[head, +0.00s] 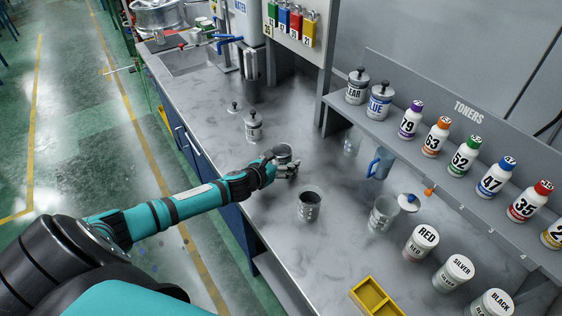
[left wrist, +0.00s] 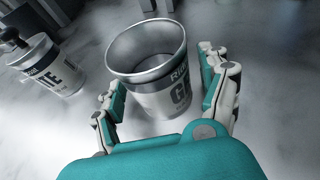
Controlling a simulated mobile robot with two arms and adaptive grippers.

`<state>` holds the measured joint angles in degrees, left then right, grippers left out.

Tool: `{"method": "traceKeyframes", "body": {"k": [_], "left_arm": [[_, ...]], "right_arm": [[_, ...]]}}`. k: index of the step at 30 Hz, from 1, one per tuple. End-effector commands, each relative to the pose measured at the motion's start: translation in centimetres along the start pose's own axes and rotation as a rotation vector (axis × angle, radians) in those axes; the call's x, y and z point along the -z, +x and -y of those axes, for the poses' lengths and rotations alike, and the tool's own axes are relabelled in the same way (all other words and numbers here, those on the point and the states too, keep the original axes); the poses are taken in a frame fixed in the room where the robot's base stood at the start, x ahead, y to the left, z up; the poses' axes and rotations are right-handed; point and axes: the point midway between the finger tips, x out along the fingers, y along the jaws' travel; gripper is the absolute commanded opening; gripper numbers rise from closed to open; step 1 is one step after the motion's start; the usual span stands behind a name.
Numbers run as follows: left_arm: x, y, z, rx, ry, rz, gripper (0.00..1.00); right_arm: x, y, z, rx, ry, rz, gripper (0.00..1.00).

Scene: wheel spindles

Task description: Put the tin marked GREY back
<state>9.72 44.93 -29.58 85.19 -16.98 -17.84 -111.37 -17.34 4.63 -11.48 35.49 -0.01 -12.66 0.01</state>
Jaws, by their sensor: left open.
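An open metal tin (left wrist: 160,98) with a pale label stands between the fingers of my left gripper (left wrist: 160,80) in the left wrist view. Its label shows a large "G"; the rest is cut off by the curve and the finger. In the head view this tin (head: 282,151) is at my left gripper (head: 284,167), partly covered by it. The fingers are open, one on either side of the tin; I cannot tell whether they touch it. My right gripper is not in view.
A knob-lidded tin (head: 254,130) stands behind. A glass beaker (head: 383,215), RED tin (head: 421,243) and yellow tray (head: 360,296) are farther right. The toner shelf (head: 440,170) holds tins and bottles.

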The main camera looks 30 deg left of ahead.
Motion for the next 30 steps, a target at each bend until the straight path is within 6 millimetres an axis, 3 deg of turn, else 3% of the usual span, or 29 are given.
{"method": "traceKeyframes", "body": {"k": [8, 21, 30], "left_arm": [[-0.1, -0.7, -0.1, 0.0, 0.002, -0.001, 0.77], [0.0, -8.8, 0.0, 0.001, 0.004, -0.003, 0.77], [-0.2, -11.8, 0.0, 0.001, 0.002, -0.001, 0.77]], "right_arm": [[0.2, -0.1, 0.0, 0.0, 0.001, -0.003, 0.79], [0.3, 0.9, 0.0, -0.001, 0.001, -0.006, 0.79], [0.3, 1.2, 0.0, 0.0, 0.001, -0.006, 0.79]]}}
